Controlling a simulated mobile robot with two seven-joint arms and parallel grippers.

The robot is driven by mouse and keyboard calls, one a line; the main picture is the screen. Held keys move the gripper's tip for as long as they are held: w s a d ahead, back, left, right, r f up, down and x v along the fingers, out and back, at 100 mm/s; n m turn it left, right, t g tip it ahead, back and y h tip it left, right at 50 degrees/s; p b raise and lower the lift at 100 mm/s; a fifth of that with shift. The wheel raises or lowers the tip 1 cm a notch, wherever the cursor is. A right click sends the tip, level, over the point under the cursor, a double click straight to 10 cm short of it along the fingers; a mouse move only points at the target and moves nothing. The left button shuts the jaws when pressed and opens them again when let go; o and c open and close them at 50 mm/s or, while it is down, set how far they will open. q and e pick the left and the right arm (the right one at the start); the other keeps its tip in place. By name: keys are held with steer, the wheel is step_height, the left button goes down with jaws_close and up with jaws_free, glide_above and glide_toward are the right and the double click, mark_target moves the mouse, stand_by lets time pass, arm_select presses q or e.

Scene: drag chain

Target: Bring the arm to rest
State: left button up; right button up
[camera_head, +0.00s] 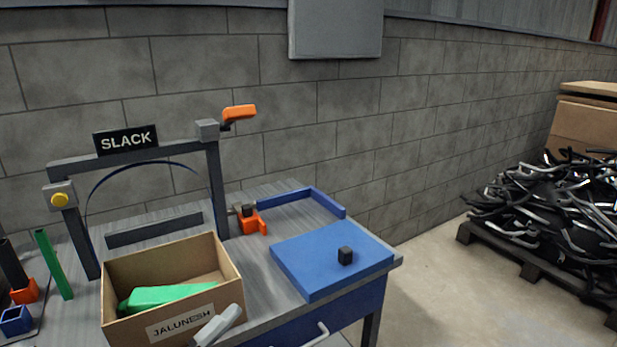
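Neither of my grippers can be made out in the head view. A pale grey rounded piece (218,326) rises from the bottom edge in front of the cardboard box, and I cannot tell what it belongs to. The workbench (262,292) carries a dark frame (218,190) with a "SLACK" sign (126,140). A thin dark curved strip (140,166) arches inside the frame. The open cardboard box (128,325), labelled "JALUNESH", holds a green piece (165,296).
A blue pad (320,270) with a small black block (345,255) lies at the bench's right. An orange fixture (252,223) and blue rail (290,197) sit behind. Green (54,265) and dark posts stand left. A pallet of dark tangled parts (555,205) stands right, beyond clear floor.

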arm_select(q)
steer(key=s+a+f+n+g+y, duration=0.2)
steer(key=s+a+f+n+y, duration=0.1)
steer(key=f, duration=0.5)
steer(key=s+a+f+n+g+y, duration=0.1)
steer(key=s+a+f+n+y, duration=0.3)
steer(key=f+n, duration=0.4)
steer(key=s+a+f+n+g+y, duration=0.2)
steer(key=s+a+f+n+y, duration=0.1)
steer(key=s+f+n+y, duration=0.2)
step_height(320, 180, down, 4)
steer(key=s+n, duration=0.2)
steer(key=shift+s+a+r+n+g+b, duration=0.25)
steer(key=shift+s+a+n+g+b, duration=0.05)
steer(key=shift+a+b, duration=0.1)
